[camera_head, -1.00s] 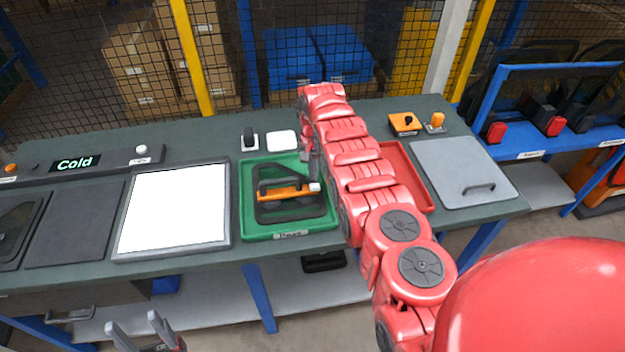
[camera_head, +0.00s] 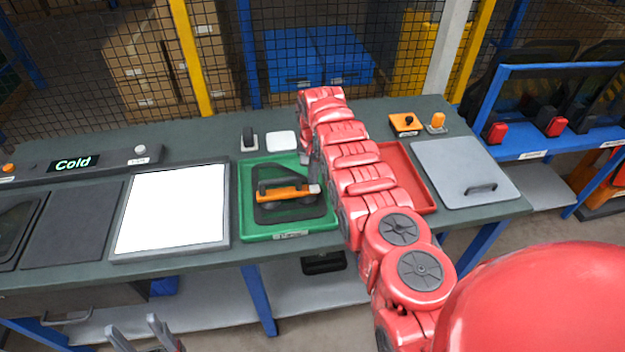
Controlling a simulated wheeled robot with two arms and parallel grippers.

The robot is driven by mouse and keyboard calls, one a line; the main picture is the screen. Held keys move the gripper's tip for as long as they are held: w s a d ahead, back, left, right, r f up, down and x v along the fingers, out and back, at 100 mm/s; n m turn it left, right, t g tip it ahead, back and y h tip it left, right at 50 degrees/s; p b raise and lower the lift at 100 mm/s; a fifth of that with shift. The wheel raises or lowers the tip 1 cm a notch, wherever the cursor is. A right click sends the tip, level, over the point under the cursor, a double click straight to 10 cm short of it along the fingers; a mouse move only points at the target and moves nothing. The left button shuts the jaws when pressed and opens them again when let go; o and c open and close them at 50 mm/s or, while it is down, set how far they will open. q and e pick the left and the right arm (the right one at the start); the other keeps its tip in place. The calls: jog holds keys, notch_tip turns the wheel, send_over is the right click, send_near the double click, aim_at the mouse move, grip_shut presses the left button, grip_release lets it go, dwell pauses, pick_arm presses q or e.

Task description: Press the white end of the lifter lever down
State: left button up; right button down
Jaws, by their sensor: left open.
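The orange lifter (camera_head: 282,195) lies on a dark door-shaped panel (camera_head: 262,214) in the green tray (camera_head: 247,228). It has a black handle and black round pads. The pale end of its lever (camera_head: 314,189) is at its right end and looks greyish. My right arm reaches over the bench just right of the lifter. Only a grey sliver of my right gripper (camera_head: 315,166) shows, just above the pale end; I cannot tell if they touch. Its jaws are hidden by the arm. My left gripper (camera_head: 134,330) is open and empty in front of the bench, low at the left.
A white lit panel (camera_head: 174,210) lies left of the green tray. A red tray (camera_head: 420,190) is partly behind my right arm, with a grey lid (camera_head: 462,170) beyond it. A black switch (camera_head: 249,138) and a white pad (camera_head: 281,141) stand behind the green tray.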

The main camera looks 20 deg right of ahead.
jog(key=shift+f, duration=0.2)
jog(key=shift+r, duration=0.1)
notch_tip(320, 180, up, 2)
jog(key=shift+r+p, duration=0.2)
jog(key=shift+p, duration=0.9)
notch_tip(320, 180, up, 2)
jog(key=shift+r+p, duration=0.15)
jog(key=shift+p, duration=0.7)
jog(key=shift+r+p, duration=0.55)
jog(key=shift+r, duration=0.55)
